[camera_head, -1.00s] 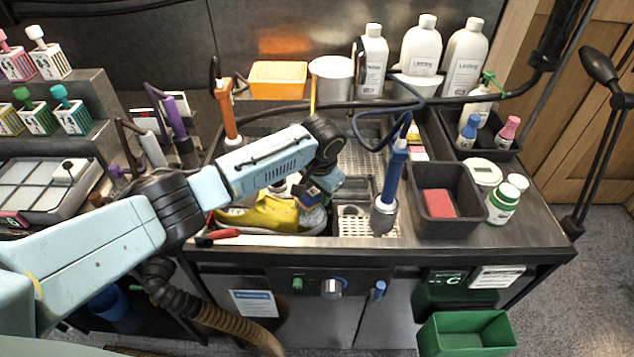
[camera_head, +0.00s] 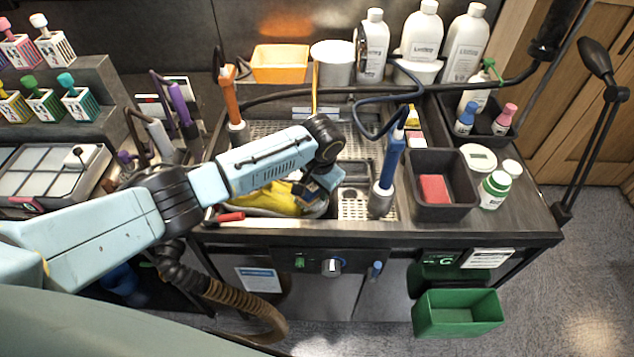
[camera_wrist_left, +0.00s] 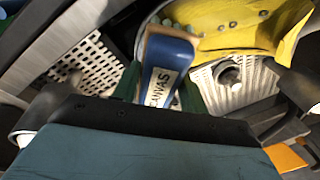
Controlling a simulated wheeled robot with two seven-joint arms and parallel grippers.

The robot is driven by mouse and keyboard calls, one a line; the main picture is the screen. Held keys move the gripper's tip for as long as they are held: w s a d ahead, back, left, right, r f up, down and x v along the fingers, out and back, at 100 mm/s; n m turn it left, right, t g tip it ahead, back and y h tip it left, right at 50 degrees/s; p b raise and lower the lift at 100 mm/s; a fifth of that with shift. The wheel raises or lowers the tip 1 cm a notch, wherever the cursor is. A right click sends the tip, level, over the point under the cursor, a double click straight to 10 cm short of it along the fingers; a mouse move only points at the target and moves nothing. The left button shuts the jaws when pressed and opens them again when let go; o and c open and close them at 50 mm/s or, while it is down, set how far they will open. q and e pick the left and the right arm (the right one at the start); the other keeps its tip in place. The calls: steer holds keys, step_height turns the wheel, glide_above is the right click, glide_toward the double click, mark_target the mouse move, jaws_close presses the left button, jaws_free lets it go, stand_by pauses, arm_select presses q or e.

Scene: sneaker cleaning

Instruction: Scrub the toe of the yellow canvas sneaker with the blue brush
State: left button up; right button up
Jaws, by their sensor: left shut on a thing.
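The yellow canvas sneaker (camera_head: 262,200) lies in the sink station at its front left, partly hidden behind my left arm. Its yellow upper also fills the top right of the left wrist view (camera_wrist_left: 235,25). My left gripper (camera_head: 318,186) is over the sneaker's right end, pointing down. In the left wrist view it is shut on the blue brush (camera_wrist_left: 166,75), whose label reads CANVAS. My right gripper is not in view.
A blue-handled tool (camera_head: 391,165) stands right of the gripper, with a dark hose looping above. A dark bin (camera_head: 443,207) with a red block is farther right. White bottles (camera_head: 422,35) and an orange tub (camera_head: 281,64) line the back. A red handle (camera_head: 230,217) lies at the front edge.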

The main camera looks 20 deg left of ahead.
arm_select(q)
steer(key=shift+w+d+r+p, duration=0.1)
steer(key=shift+d+r+p, duration=0.15)
steer(key=shift+r+p, duration=0.65)
steer(key=shift+w+d+r+p, duration=0.1)
steer(key=shift+d+r+p, duration=0.1)
steer(key=shift+r+p, duration=0.7)
steer(key=shift+w+d+r+p, duration=0.1)
steer(key=shift+d+r+p, duration=0.15)
steer(key=shift+r+p, duration=0.65)
steer(key=shift+r, duration=0.15)
steer(key=r+p, duration=0.3)
steer(key=shift+d, duration=0.4)
steer(key=shift+f, duration=0.1)
